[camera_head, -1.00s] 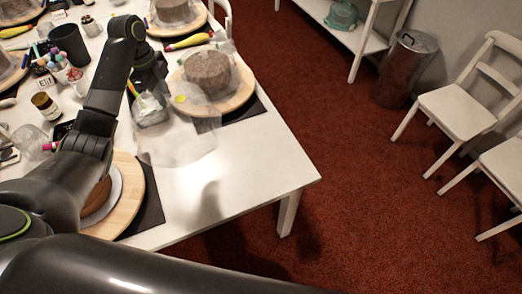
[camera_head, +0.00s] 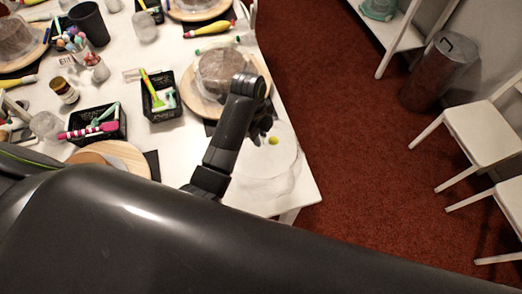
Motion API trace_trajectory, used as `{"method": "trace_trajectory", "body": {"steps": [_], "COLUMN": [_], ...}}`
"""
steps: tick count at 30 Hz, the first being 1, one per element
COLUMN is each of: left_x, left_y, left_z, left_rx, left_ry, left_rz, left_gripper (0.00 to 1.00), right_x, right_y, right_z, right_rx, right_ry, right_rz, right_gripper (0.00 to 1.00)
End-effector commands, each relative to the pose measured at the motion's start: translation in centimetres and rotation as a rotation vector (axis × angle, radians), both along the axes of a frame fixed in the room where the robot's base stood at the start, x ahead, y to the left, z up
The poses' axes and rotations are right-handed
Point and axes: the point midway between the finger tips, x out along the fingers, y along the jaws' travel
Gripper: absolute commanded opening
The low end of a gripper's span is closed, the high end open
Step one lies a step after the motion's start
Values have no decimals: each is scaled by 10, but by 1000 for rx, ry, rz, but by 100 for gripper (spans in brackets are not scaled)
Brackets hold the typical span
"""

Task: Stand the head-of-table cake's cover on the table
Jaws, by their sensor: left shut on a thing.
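My left gripper (camera_head: 265,122) is shut on a clear cake cover (camera_head: 284,168) with a yellow-green knob (camera_head: 274,141). The cover is over the table's near right corner, with part of it past the right edge; I cannot tell whether it touches the table. An uncovered-looking brown cake (camera_head: 219,68) stands on a round wooden board (camera_head: 190,97) just behind the gripper. Another cake (camera_head: 88,157) on a wooden board (camera_head: 128,155) is mostly hidden by my arm at the near edge. My right gripper is not in view.
The white table (camera_head: 185,160) has a small clear patch left of the cover. Black baskets of tools (camera_head: 161,108) (camera_head: 100,130), a dark cup (camera_head: 89,24) and a jar (camera_head: 64,90) stand to the left. Chairs (camera_head: 482,130) and a bin (camera_head: 437,72) are off to the right.

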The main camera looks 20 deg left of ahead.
Motion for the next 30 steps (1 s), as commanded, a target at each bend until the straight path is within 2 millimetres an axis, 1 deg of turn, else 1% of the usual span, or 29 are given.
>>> {"method": "trace_trajectory", "body": {"steps": [1,3,8,15,18,29,30], "left_x": [-1,-1,0,0,0,1,1], "left_y": [1,1,0,0,0,1,1], "left_z": [-8,-18,-31,-60,-68,-73,-73], "left_rx": [1,1,-1,-1,-1,-1,-1], "left_ry": [5,4,1,2,2,-1,-1], "left_rz": [0,0,1,0,0,0,0], "left_gripper": [0,0,0,0,0,0,22], "right_x": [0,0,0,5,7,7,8], "right_y": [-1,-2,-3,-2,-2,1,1], "right_z": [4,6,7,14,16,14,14], "right_rx": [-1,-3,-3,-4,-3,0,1], "right_ry": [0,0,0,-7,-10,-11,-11], "right_rz": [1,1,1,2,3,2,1], "right_gripper": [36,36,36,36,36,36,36]}}
